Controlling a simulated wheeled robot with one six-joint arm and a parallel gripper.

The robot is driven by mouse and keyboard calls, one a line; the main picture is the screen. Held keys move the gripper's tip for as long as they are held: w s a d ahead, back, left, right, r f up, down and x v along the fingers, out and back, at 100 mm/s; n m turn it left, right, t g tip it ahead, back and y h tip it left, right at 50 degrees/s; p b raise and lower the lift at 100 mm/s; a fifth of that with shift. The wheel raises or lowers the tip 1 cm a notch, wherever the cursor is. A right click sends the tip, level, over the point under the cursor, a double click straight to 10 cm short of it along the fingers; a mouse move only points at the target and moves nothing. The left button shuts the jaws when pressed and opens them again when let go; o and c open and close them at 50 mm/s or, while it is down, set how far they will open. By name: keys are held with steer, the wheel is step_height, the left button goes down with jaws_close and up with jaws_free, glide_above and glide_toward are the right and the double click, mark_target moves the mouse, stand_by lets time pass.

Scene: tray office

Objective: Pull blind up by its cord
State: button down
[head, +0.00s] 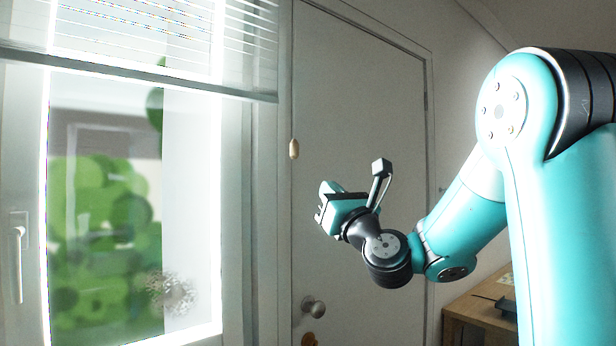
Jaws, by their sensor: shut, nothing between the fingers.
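The white slatted blind (150,35) hangs over the upper part of the window, and its bottom rail crosses the frame high on the left. Below the rail the glass is uncovered. A small cream cord knob (294,149) hangs to the right of the window, in front of the door's edge. The cord above it is too thin to make out. My gripper (322,205) is to the right of and below the knob, apart from it. It points left, and its fingers are shut with nothing in them.
A grey door (355,120) with a round knob (313,308) stands behind my gripper. The window handle (17,262) is at the far left. A wooden cabinet (468,312) is at the lower right. The space between my gripper and the window is clear.

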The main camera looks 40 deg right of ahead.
mark_target(297, 155)
steer(key=p+x, duration=0.3)
steer(key=x, duration=0.1)
steer(key=p+x, duration=0.3)
steer(key=x, duration=0.1)
steer(key=p+x, duration=0.3)
steer(key=x, duration=0.1)
steer(key=shift+s+r+p, duration=0.1)
steer(key=shift+r+p, duration=0.2)
steer(key=shift+p, duration=0.05)
steer(key=shift+w+r+p, duration=0.15)
steer(key=shift+w+p, duration=0.35)
steer(key=shift+w, duration=0.25)
